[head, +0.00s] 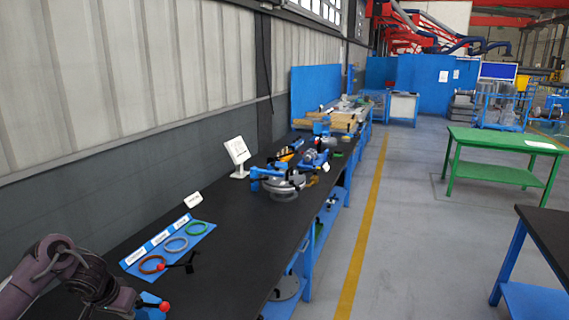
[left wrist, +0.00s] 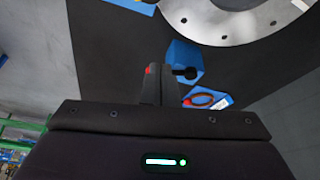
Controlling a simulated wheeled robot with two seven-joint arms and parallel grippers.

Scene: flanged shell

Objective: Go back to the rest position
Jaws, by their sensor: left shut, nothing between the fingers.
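My left arm comes in at the lower left of the head view. Its dark gripper (head: 122,302) is low over the near end of the black workbench. In the left wrist view the gripper's fingers (left wrist: 159,86) are together with nothing between them. A large grey flanged part (left wrist: 238,28) with bolt holes lies at the top of that view, apart from the fingers. A blue block with a dark knob (left wrist: 185,57) shows just beyond the fingertips; I cannot tell if they touch. My right gripper is not in view.
A blue mat (head: 197,236) with red, grey and green rings lies on the workbench (head: 240,245). Beyond it are a white sign (head: 237,152) and a round metal part (head: 284,188) with blue clamps. A green table (head: 500,140) stands right. The floor aisle is clear.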

